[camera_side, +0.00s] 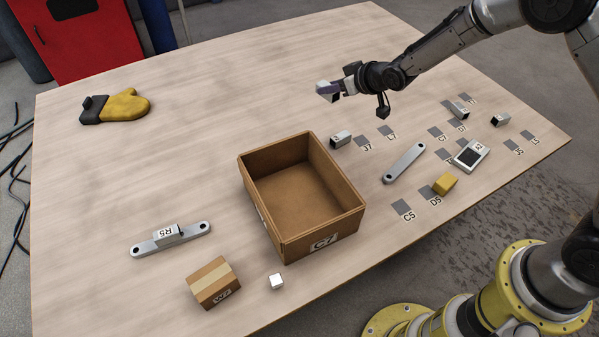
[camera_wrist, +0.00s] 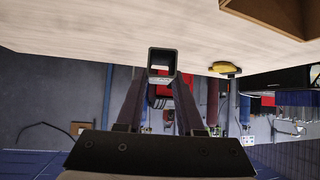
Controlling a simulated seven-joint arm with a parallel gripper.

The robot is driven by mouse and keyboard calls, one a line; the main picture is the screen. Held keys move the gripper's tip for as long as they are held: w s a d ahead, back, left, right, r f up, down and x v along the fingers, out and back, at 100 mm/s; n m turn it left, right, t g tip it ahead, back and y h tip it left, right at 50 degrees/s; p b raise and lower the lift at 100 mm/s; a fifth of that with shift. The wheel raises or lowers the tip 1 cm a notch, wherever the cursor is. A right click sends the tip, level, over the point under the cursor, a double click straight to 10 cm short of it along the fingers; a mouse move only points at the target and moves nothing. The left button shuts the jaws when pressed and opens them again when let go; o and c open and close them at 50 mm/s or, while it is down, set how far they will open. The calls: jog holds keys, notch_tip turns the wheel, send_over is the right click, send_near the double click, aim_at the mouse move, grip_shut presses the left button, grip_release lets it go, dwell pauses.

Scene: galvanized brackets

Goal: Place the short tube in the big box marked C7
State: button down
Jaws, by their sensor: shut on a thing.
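My gripper (camera_side: 335,89) is shut on a short square tube (camera_side: 326,92), held in the air above the table, behind and slightly right of the big box. In the wrist view the tube (camera_wrist: 162,62) sits between the fingertips with its dark hollow end facing the camera. The big open cardboard box (camera_side: 350,216), with a C7 label (camera_side: 324,243) on its front wall, stands mid-table. Its visible inside is empty. A corner of it shows at the top right of the wrist view (camera_wrist: 282,14).
Other short tubes lie at right, one (camera_side: 341,139) near the box. A bar (camera_side: 404,163), a yellow block (camera_side: 445,184) and a grey device (camera_side: 471,155) are there too. The back middle is clear.

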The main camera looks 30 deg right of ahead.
jog(key=s+a, duration=0.9)
jog(key=a, duration=0.2)
jog(key=s+m+h, duration=0.2)
jog(key=s, duration=0.8)
send_over(298, 194)
notch_tip(298, 194, down, 9)
jog(key=w+f, duration=0.1)
jog(key=f, duration=0.1)
jog(key=w+a+f, duration=0.1)
jog(key=w+f, duration=0.2)
jog(key=shift+w+a+f, duration=0.15)
jog(key=shift+a+f, duration=0.15)
jog(key=shift+f, duration=0.1)
jog(key=shift+w+f, duration=0.1)
jog(key=shift+f, duration=1.5)
jog(key=shift+f, duration=0.15)
